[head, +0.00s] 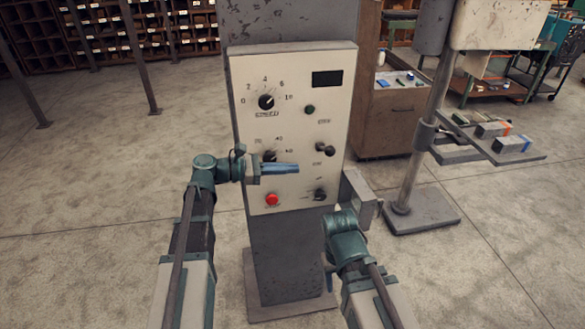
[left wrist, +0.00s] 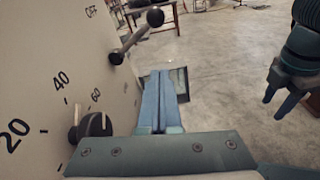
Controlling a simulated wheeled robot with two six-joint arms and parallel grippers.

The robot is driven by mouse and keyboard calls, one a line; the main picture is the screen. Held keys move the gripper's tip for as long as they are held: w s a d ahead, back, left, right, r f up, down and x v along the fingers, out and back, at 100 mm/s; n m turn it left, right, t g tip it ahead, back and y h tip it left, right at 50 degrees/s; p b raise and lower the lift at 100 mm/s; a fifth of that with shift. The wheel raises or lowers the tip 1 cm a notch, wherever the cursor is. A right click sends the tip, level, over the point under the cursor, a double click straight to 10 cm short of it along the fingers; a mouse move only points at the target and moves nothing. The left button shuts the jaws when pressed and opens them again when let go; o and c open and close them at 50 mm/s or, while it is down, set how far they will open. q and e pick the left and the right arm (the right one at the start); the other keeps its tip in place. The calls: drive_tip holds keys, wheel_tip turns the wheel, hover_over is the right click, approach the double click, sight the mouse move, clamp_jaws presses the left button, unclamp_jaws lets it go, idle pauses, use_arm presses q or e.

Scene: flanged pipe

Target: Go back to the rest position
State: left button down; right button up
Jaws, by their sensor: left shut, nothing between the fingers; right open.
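My left gripper (head: 296,168) is shut and empty in front of the upright control panel (head: 290,100), its blue fingers pointing right across the panel's lower middle. In the left wrist view its fingers (left wrist: 160,78) lie together with nothing between them, beside the panel face. Whether they touch the panel cannot be told. My right arm comes in low at the right in the head view, its gripper mostly hidden behind its own wrist. In the left wrist view my right gripper (left wrist: 275,107) is open and empty, its two fingers apart, pointing down, clear of the panel.
The panel carries a large dial knob (head: 266,102), a smaller knob (head: 270,155), a lever (head: 325,149), a red button (head: 272,200) and a dark display (head: 327,78). A metal stand (head: 420,218) with a shelf is at right. Open floor lies left.

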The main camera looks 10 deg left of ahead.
use_arm(q)
drive_tip(key=s+d+f+m+g+y, duration=0.5)
drive_tip(key=s+d+f+m+y, duration=0.1)
drive_tip(key=s+d+f+m, duration=0.4)
drive_tip(key=s+a+f+m+y, duration=0.6)
drive_tip(key=s+f+m+y, duration=0.2)
drive_tip(key=s+m+y, duration=0.3)
drive_tip(key=m, duration=0.3)
drive_tip(key=shift+s+f+g, duration=0.15)
drive_tip(key=shift+f+g, duration=0.15)
drive_tip(key=shift+f, duration=0.1)
drive_tip(key=c, duration=1.5)
unclamp_jaws()
drive_tip(key=shift+c, duration=0.2)
